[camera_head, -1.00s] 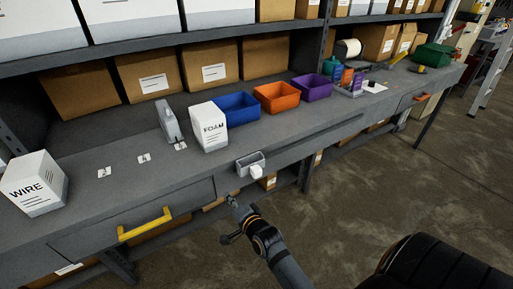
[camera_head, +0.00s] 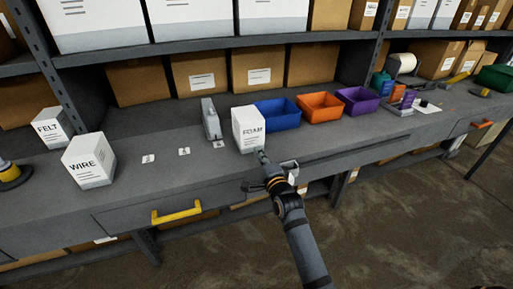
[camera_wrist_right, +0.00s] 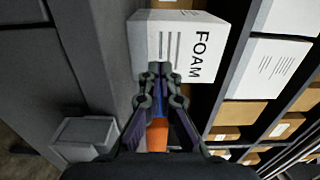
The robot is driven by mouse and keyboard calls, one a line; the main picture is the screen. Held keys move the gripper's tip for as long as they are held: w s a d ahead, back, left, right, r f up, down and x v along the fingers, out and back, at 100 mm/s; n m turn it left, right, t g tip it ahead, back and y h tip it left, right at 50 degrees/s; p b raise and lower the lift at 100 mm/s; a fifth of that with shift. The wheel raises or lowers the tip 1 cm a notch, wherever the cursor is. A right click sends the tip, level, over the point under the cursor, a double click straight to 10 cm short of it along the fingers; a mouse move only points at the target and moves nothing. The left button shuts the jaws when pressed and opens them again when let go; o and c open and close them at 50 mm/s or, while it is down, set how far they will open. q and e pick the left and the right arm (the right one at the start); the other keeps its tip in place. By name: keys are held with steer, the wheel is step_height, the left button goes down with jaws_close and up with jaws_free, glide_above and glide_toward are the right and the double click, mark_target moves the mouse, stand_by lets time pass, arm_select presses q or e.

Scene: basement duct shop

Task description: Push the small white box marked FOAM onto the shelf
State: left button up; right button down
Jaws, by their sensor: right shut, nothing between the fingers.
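The small white box marked FOAM (camera_head: 247,124) stands upright on the grey bench top (camera_head: 125,135), in front of the shelving. In the right wrist view the FOAM box (camera_wrist_right: 185,42) fills the upper middle, its lettering turned sideways. My right gripper (camera_head: 261,154) is at the box's lower front right corner in the head view. Its fingertips (camera_wrist_right: 160,70) are together and empty, close against the box face; whether they touch cannot be told. The shelf (camera_head: 200,51) with large white cartons runs above the bench. My left gripper is not in view.
Blue (camera_head: 277,114), orange (camera_head: 320,107) and purple (camera_head: 357,101) bins stand right of the FOAM box. A grey upright device (camera_head: 211,119) is just left. WIRE (camera_head: 89,160) and FELT (camera_head: 52,128) boxes stand farther left. Brown cartons (camera_head: 201,74) line the back.

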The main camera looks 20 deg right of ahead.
mark_target(254, 143)
steer(key=shift+w, duration=1.65)
